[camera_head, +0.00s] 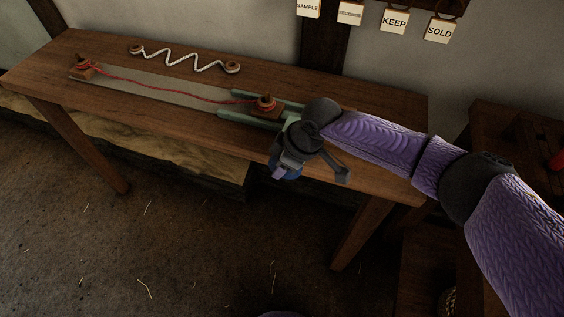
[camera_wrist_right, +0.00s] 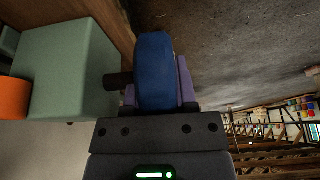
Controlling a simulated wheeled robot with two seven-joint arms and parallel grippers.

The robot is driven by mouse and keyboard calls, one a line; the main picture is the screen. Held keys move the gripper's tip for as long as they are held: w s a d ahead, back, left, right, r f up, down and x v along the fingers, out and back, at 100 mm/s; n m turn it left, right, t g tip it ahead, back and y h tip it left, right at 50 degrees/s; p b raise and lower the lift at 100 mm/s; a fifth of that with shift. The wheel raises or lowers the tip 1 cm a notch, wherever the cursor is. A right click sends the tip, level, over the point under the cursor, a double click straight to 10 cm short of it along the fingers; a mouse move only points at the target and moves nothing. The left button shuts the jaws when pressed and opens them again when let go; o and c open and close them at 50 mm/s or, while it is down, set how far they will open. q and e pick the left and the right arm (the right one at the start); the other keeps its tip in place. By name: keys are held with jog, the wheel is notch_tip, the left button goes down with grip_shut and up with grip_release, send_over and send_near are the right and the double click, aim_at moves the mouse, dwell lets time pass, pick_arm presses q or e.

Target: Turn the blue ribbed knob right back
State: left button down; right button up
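The blue ribbed knob (camera_wrist_right: 154,70) stands on a dark shaft (camera_wrist_right: 118,80) that comes out of a green block (camera_wrist_right: 72,72) in the right wrist view. My right gripper (camera_wrist_right: 158,95) has its purple fingers on either side of the knob, seemingly pressed to it; the knob hides part of the fingers. In the head view my right gripper (camera_head: 284,173) hangs at the table's front edge, and a bit of the blue knob (camera_head: 293,174) shows beside a purple finger. My left gripper is not in view.
The wooden table (camera_head: 190,65) carries a grey-green rail (camera_head: 160,90) with a red rope (camera_head: 165,89) between two orange-brown posts. A white zigzag rope (camera_head: 185,57) lies behind it. Signs (camera_head: 395,21) hang at the back. The floor in front is open.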

grip_shut()
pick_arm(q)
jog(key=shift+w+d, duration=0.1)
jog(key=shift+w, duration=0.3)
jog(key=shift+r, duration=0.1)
pick_arm(e)
jog(key=shift+h, duration=0.3)
jog(key=shift+a+g+h, duration=0.1)
jog(key=shift+g+h, duration=0.2)
jog(key=shift+h, duration=0.3)
jog(key=shift+f+h, duration=0.15)
jog(key=shift+h, duration=0.45)
jog(key=shift+f+g+h+b, duration=0.15)
jog(key=shift+g+h+b, duration=0.45)
jog(key=shift+h, duration=0.4)
jog(key=shift+h+b, duration=0.5)
jog(key=shift+b, duration=0.25)
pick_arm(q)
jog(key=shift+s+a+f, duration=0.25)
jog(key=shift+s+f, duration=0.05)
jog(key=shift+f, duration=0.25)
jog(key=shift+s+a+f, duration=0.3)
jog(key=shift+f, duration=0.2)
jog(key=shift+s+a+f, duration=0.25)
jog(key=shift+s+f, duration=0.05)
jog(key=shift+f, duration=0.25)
pick_arm(e)
jog(key=shift+h, duration=0.3)
